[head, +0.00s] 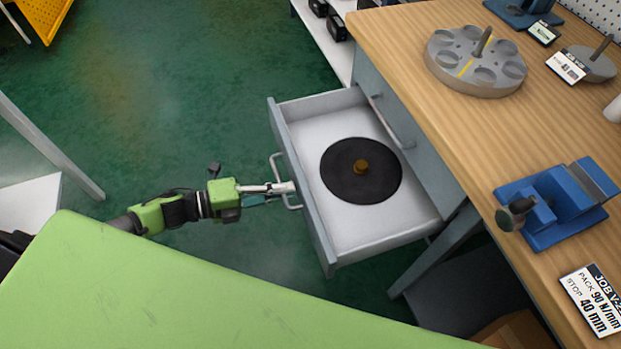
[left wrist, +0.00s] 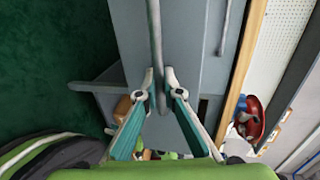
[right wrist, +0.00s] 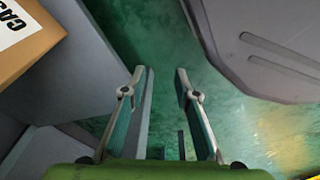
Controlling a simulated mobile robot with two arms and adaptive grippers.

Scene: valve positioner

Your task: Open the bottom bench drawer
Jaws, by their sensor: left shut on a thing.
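The bottom bench drawer (head: 325,240) is pulled well out from the wooden-topped bench, showing its pale inside. A black disc (head: 345,183) with a brass-coloured knob lies in it. My left gripper (head: 286,188) is shut on the drawer's bar handle (head: 277,162). In the left wrist view, the handle (left wrist: 155,45) runs between the fingertips of this gripper (left wrist: 161,88). My right gripper (right wrist: 163,75) is out of sight in the head view. In the right wrist view its fingers are apart with nothing gripped between them.
A closed upper drawer's handle (head: 388,122) sits above the open drawer. The bench top (head: 425,100) holds a grey round plate (head: 474,62) and a blue vise (head: 556,205). A cardboard box (right wrist: 25,45) shows in the right wrist view. Green floor (head: 200,90) is clear left of the drawer.

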